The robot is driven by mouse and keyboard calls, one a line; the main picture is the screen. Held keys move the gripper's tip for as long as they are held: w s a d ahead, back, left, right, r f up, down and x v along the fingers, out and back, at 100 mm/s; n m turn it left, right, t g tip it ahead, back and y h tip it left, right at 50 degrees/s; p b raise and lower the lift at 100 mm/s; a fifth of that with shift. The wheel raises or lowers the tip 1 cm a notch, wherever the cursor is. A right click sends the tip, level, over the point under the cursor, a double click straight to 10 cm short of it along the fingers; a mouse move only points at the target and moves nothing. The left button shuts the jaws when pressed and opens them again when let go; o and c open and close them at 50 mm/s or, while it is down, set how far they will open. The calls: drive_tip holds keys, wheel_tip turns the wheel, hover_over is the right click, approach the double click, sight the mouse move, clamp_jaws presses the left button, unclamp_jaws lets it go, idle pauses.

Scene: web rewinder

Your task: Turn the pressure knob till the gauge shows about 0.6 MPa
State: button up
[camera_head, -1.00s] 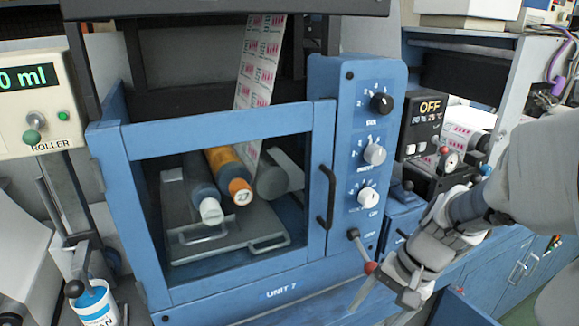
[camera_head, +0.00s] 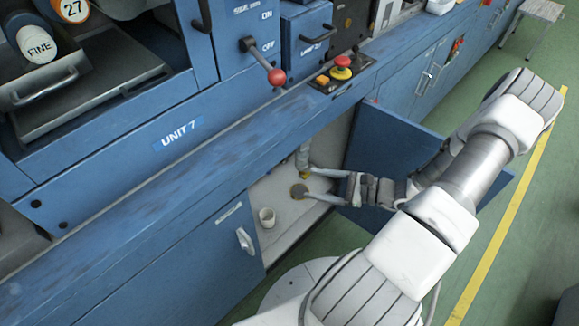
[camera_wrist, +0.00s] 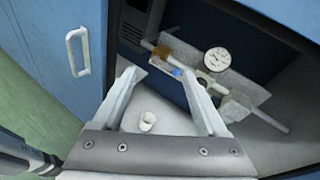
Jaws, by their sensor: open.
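A round white gauge (camera_wrist: 217,59) sits on a pale pipe inside the open lower cabinet, in the wrist view. Its needle and figures are too small to read. A small blue part (camera_wrist: 177,71), possibly the pressure knob, lies beside the pipe, left of the gauge. My gripper (camera_wrist: 160,76) is open and empty. Its right finger partly covers the fittings near the blue part; I cannot tell if they touch. In the head view my gripper (camera_head: 306,182) reaches into the cabinet from the right, near the fittings.
A white cup (camera_wrist: 147,121) stands on the cabinet floor, also in the head view (camera_head: 267,217). The open blue door (camera_head: 388,140) is close to my arm. A closed door with a handle (camera_head: 244,240) is at left. A red emergency button (camera_head: 342,62) is above.

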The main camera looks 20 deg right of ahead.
sight(286, 161)
drive_tip(key=w+d+f+m+t+h+b, duration=0.1)
drive_tip(key=d+f+m+t+h+b, duration=0.15)
drive_tip(key=f+m, duration=0.2)
drive_tip(key=d+f+m+t+h+b, duration=0.1)
drive_tip(key=d+f+m+t+h, duration=0.15)
drive_tip(key=f+t, duration=0.2)
drive_tip(key=shift+m+g, duration=0.3)
drive_tip(key=shift+g, duration=0.1)
drive_tip(key=b+x, duration=0.1)
drive_tip(key=x, duration=0.4)
drive_tip(key=b+x, duration=0.1)
drive_tip(key=x, duration=0.5)
drive_tip(key=b+x, duration=0.1)
drive_tip(key=x, duration=0.5)
drive_tip(key=shift+w+a+f+b, duration=0.1)
drive_tip(key=shift+w+f+b, duration=0.1)
drive_tip(key=shift+f+b, duration=0.15)
drive_tip(key=shift+r, duration=0.1)
clamp_jaws()
